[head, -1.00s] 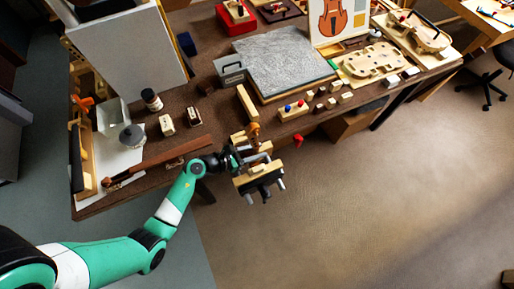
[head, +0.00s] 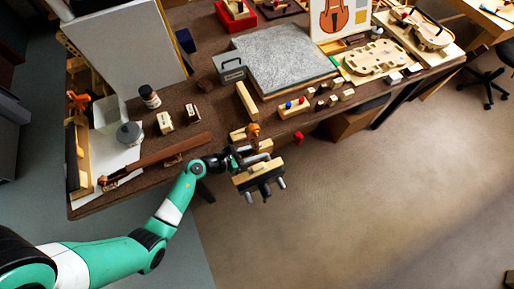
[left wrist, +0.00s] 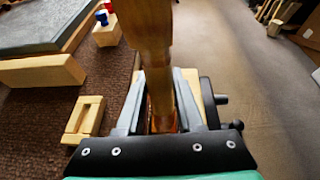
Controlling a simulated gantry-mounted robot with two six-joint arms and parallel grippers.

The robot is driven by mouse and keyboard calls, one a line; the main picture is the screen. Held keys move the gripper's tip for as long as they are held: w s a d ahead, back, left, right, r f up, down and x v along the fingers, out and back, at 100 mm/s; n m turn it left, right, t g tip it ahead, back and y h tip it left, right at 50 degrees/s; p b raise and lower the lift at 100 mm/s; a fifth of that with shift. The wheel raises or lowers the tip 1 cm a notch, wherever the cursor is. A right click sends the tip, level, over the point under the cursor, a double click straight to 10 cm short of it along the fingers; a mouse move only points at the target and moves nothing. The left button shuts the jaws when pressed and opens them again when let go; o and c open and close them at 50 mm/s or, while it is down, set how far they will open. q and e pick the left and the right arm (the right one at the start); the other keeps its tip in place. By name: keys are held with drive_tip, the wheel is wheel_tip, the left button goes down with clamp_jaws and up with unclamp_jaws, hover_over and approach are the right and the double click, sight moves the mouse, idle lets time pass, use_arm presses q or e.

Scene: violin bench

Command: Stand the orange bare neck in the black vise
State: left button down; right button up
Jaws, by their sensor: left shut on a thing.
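The orange bare neck (head: 254,131) stands roughly upright at the front edge of the bench, by the black vise (head: 265,189) with its pale wooden jaw faces. My left gripper (head: 243,154) is shut on the neck. In the left wrist view, the neck (left wrist: 151,40) runs up between my left fingers (left wrist: 158,103), and the vise (left wrist: 208,100) shows just behind and to the right. The neck's lower end is largely hidden by my fingers, so I cannot tell how deep it sits between the jaws. My right gripper is out of view.
A pale wooden block (head: 247,101) and a block with red and blue pegs (head: 293,108) lie behind the vise. A grey slab (head: 283,62) fills the middle bench. Open floor lies in front.

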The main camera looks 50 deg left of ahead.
use_arm(q)
drive_tip(key=shift+f+b, duration=0.45)
drive_tip(key=shift+f, duration=0.15)
drive_tip(key=shift+c, duration=2.3)
unclamp_jaws()
drive_tip(key=p+v, duration=0.3)
drive_tip(key=v, duration=0.8)
drive_tip(key=shift+s+r+p, duration=0.25)
drive_tip(key=shift+p, duration=0.15)
drive_tip(key=shift+a, duration=0.1)
